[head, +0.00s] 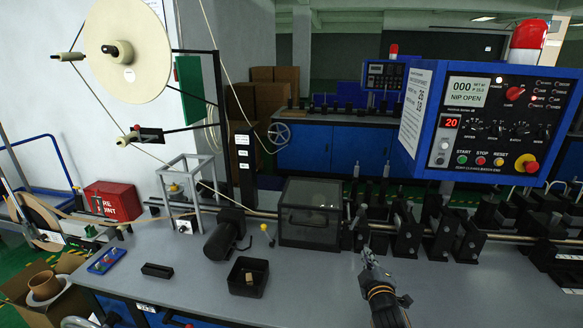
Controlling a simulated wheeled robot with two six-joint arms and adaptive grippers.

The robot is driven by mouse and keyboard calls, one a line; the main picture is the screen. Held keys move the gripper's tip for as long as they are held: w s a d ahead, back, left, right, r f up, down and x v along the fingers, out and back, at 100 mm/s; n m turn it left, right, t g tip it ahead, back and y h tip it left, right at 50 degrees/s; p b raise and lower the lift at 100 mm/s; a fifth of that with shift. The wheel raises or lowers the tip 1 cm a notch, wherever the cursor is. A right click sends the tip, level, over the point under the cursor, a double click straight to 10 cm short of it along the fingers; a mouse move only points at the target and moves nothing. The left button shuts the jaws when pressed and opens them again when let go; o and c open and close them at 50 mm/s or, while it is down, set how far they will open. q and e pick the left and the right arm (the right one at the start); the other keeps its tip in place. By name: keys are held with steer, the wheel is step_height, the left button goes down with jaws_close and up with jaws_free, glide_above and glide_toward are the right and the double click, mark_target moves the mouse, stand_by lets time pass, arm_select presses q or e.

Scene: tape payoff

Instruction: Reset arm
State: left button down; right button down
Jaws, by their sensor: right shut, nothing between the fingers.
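My right gripper (369,255) is at the lower right of centre in the head view. Its fingers are shut and empty, pointing away over the grey bench (312,295). It appears apart from the machine's black blocks behind it. My left gripper does not show. The large cream tape reel (123,50) hangs at the upper left. Below it, a black arm with a small cream roller (129,138) sticks out from the dark post. A thin tape runs from this roller down to the right, toward a grey open frame (188,190).
A blue control panel (485,122) reads "NIP OPEN" and overhangs the right side. A dark clear-sided box (310,213), a black motor (225,234) and a black tray (248,277) with a tan block stand on the bench. The front middle of the bench is clear.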

steer(key=s+f+m+g, duration=0.2)
steer(key=s+f, duration=0.1)
steer(key=s, duration=0.2)
steer(key=s+f+m+g, duration=0.2)
steer(key=s+f, duration=0.1)
steer(key=s, duration=0.1)
steer(key=s+f+m+g, duration=0.1)
steer(key=s+f+g, duration=0.1)
steer(key=s, duration=0.3)
steer(key=shift+s+d+f+m+g, duration=0.1)
steer(key=shift+s+f+m+g, duration=0.1)
steer(key=shift+f, duration=0.2)
steer(key=shift+s+f+m+g, duration=0.1)
steer(key=shift+s+f+m, duration=0.1)
steer(key=shift+f, duration=0.2)
steer(key=s+a+f+m+g+y, duration=0.1)
steer(key=s+a+f+m+g, duration=0.15)
steer(key=s, duration=0.55)
steer(key=s+a+f+m+g+y, duration=0.1)
steer(key=s+g, duration=0.3)
steer(key=s, duration=0.5)
steer(key=s+d+f+g, duration=0.1)
steer(key=d+f, duration=0.1)
steer(key=f, duration=1.2)
steer(key=s+d+f, duration=0.1)
steer(key=f, duration=1.3)
steer(key=s+d+f+g, duration=0.1)
steer(key=s+f, duration=1.3)
steer(key=s, duration=0.4)
steer(key=shift+f, duration=0.15)
